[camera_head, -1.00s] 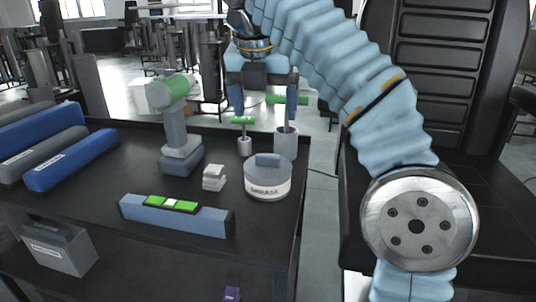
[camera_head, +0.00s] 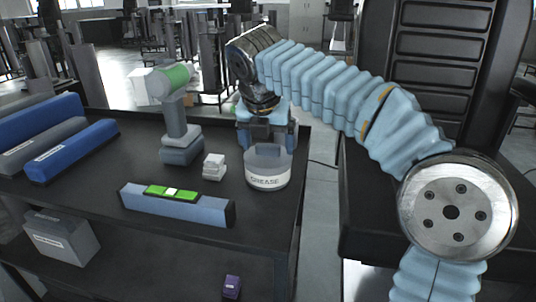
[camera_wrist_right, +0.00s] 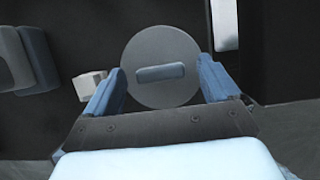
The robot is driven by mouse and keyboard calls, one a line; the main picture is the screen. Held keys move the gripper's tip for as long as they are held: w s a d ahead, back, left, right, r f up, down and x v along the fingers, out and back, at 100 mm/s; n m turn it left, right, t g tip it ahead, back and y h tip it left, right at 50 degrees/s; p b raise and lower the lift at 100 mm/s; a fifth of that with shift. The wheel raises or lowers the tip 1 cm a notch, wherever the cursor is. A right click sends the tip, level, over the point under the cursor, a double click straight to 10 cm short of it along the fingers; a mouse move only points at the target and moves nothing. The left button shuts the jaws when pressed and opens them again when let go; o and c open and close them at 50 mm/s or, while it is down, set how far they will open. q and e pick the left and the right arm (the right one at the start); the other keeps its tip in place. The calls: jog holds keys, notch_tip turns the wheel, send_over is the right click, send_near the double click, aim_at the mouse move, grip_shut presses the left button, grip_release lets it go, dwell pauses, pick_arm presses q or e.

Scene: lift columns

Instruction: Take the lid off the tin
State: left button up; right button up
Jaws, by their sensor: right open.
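The tin (camera_head: 268,182) is a short round light-grey can with a "GREASE" label, upright near the right edge of the dark cart top. Its grey lid (camera_head: 262,163) is on it, with a raised bar handle (camera_wrist_right: 160,72) across the middle, seen from above in the right wrist view. My left gripper is not in view.
A blue spirit level (camera_head: 177,203) lies in front. Blue and grey cases (camera_head: 72,152) fill the left. The cart's right edge is close to the tin.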

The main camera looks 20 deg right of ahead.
jog(key=c, duration=1.1)
jog(key=shift+c, duration=0.2)
jog(key=shift+r, duration=0.6)
jog(key=s+a+r, duration=0.7)
jog(key=a+r, duration=0.4)
jog(key=a, duration=0.1)
jog(key=shift+s+r, duration=0.25)
jog(key=shift+r, duration=0.15)
